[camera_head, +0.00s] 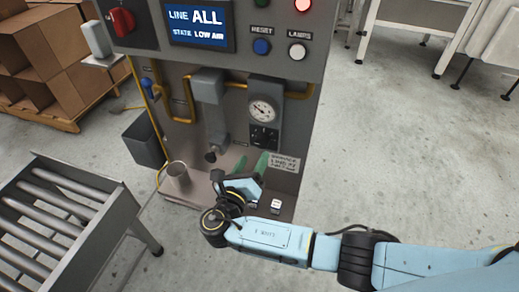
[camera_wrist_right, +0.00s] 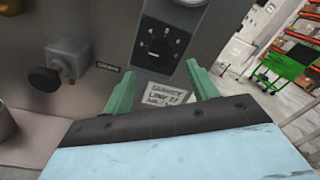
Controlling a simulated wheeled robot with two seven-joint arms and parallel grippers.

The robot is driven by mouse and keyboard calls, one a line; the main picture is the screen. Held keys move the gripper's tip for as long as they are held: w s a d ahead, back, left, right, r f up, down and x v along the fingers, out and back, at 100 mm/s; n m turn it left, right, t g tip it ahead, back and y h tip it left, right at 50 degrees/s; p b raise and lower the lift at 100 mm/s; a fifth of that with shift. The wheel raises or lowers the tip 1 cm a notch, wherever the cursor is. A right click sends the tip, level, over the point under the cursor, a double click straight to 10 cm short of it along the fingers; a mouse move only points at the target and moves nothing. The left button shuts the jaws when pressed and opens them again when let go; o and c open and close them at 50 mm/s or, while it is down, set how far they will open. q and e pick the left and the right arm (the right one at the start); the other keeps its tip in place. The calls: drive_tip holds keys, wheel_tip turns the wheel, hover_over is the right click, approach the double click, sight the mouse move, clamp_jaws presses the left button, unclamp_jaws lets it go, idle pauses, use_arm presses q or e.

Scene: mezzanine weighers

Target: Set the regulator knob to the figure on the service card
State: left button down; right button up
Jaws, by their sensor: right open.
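The regulator knob (camera_head: 264,136) is a black dial with pale marks under the round pressure gauge (camera_head: 262,110) on the grey panel. In the right wrist view the knob (camera_wrist_right: 158,46) is at top centre; its exact setting is too small to read. The service card (camera_head: 284,162) is a pale label at the panel's lower right. In the wrist view the card (camera_wrist_right: 165,96) reads partly "Line at"; its figure is not legible. My right gripper (camera_head: 268,163) has green fingers, open and empty, below the knob and apart from it. In the wrist view its fingertips (camera_wrist_right: 160,72) spread either side of the card.
A grey valve box with a black knob (camera_wrist_right: 44,80) sits left of the dial. A metal cup (camera_head: 177,178) stands on the ledge. The screen (camera_head: 196,25) reads "LINE ALL, STATE LOW AIR". A roller conveyor (camera_head: 118,215) is at left.

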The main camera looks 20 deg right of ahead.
sight(261, 145)
drive_tip(key=b+x, duration=0.1)
drive_tip(key=x, duration=0.3)
drive_tip(key=shift+w+d, duration=0.1)
use_arm(q)
drive_tip(key=shift+w+d+r, duration=0.3)
drive_tip(key=shift+w+r, duration=0.35)
drive_tip(key=shift+r, duration=0.3)
drive_tip(key=shift+w+d+r, duration=0.3)
drive_tip(key=shift+w+r, duration=0.3)
drive_tip(key=shift+r, duration=0.3)
use_arm(e)
drive_tip(key=shift+x, duration=0.8)
drive_tip(key=c, duration=1)
